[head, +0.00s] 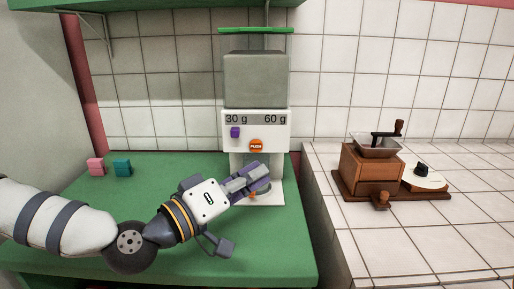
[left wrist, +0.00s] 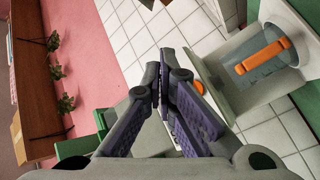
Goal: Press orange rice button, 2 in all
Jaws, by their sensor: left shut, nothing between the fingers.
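A white rice dispenser (head: 277,139) with a grey hopper stands at the back of the green counter. It has an orange button (head: 256,146) marked PUSH on its front, below the labels "30 g" and "60 g". A purple block (head: 235,132) sits under the "30 g" label. My left gripper (head: 264,173) is shut and empty, a little below the button in the head view. In the left wrist view the button (left wrist: 199,87) shows just right of the left gripper's shut fingers (left wrist: 160,78), partly hidden. I cannot tell whether they touch. My right gripper is out of view.
A cup with an orange handle (left wrist: 262,56) stands at the dispenser's base, mostly hidden in the head view. Pink (head: 96,167) and teal (head: 122,168) blocks lie at the left back. A wooden coffee grinder (head: 372,173) stands on the tiled counter at right.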

